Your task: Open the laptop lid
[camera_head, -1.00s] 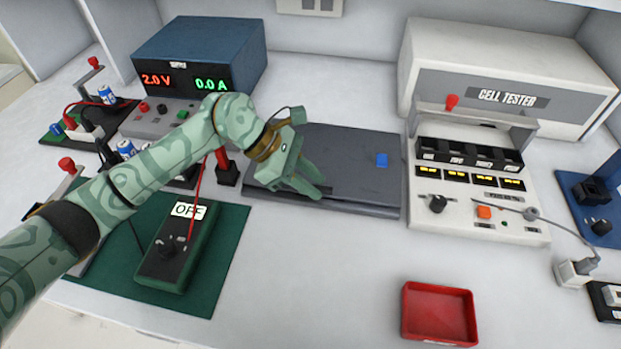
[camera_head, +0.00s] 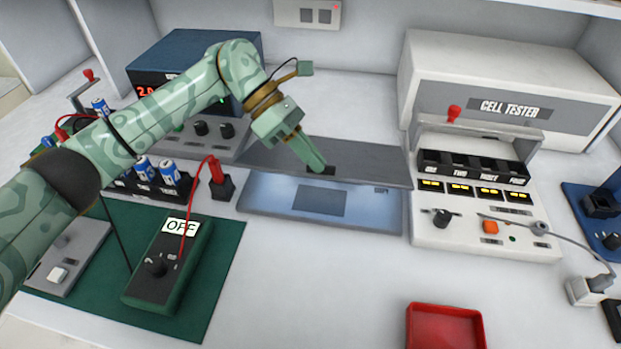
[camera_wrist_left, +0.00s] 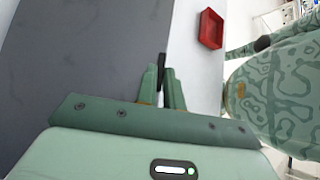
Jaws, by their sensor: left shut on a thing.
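The laptop stands in the middle of the bench. Its dark grey lid (camera_head: 365,162) is raised at the front edge and tilted, partly open. The lit bluish base (camera_head: 366,210) with a darker touchpad shows under it. My left gripper (camera_head: 320,168) is shut on a dark tab at the lid's front edge. In the left wrist view the fingers (camera_wrist_left: 162,88) close around this black tab (camera_wrist_left: 162,70), with the lid's grey surface (camera_wrist_left: 75,55) to the left. The far part of the base is hidden under the lid. My right gripper is not in view.
A white cell tester (camera_head: 480,215) stands close to the laptop's right. A red tray (camera_head: 445,328) lies at the front. A green multimeter (camera_head: 170,270) on a green mat, a red plug (camera_head: 217,172) and several batteries are to the left. Bench in front of the laptop is clear.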

